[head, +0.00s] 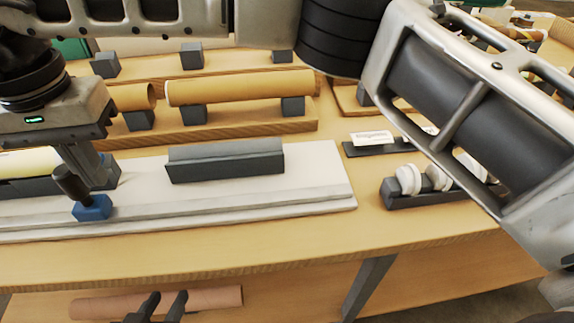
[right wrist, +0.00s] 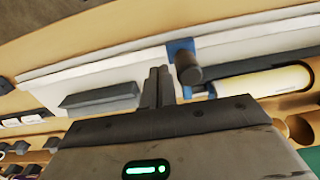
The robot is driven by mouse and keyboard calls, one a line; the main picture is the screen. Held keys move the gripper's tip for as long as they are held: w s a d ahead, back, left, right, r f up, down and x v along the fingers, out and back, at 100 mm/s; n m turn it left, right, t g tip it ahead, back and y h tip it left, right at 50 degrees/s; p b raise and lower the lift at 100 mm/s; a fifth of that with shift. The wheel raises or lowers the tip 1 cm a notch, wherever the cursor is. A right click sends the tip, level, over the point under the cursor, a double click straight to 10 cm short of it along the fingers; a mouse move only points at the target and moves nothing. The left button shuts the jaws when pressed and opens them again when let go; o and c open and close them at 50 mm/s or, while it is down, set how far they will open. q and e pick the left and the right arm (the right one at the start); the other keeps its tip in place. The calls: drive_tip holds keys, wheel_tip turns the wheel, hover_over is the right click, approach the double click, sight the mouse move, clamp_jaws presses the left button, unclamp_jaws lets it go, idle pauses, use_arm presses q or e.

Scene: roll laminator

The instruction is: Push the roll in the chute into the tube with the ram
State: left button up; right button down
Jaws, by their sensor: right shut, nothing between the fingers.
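A cream roll (head: 25,163) lies in a dark grey trough, probably the chute, at the left edge. It also shows in the right wrist view (right wrist: 268,82). A blue block (head: 92,208) with a black handle (head: 70,181), probably the ram, stands beside it on the white base. My right gripper (head: 98,180) points down, shut and empty, close behind the handle; contact cannot be told. In the right wrist view its fingers (right wrist: 155,88) are left of the handle (right wrist: 187,68). My left gripper (head: 165,302) is low at the front, fingers apart and empty. Which tube is meant is unclear.
A long dark grey block (head: 225,162) sits on the white base (head: 310,190). Orange tubes (head: 240,87) rest on grey supports behind. A holder with white discs (head: 410,180) stands at right. A pinkish tube (head: 215,297) lies below the table's front edge. My arm crosses the top and right.

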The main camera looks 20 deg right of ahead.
drive_tip(key=shift+a, duration=0.1)
drive_tip(key=shift+a, duration=0.3)
drive_tip(key=shift+d+b, duration=0.3)
drive_tip(key=shift+d, duration=0.35)
drive_tip(key=shift+s+d, duration=0.1)
drive_tip(key=shift+d, duration=0.25)
